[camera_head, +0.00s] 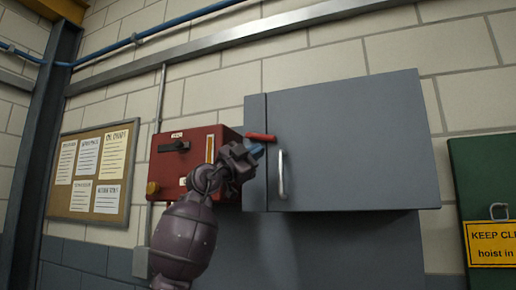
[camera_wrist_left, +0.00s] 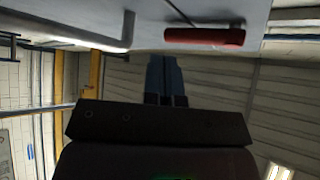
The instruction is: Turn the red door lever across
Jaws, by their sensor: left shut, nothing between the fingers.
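The red door lever (camera_head: 261,137) lies about level across the left edge of the grey cabinet door (camera_head: 350,140), above the silver pull handle (camera_head: 282,175). My left gripper (camera_head: 257,151) has its blue fingers shut and empty, just below the lever. In the left wrist view the red lever (camera_wrist_left: 205,37) shows fully, and the shut fingertips (camera_wrist_left: 164,60) point towards the door close to it, with a small gap in the picture. I cannot tell whether they touch. My right gripper is in neither view.
A red switch box (camera_head: 170,170) with a black switch and a yellow button is on the wall, left of the cabinet and partly behind my left wrist. A notice board (camera_head: 127,207) hangs further left. A green panel (camera_head: 485,165) with a yellow sign is at the right.

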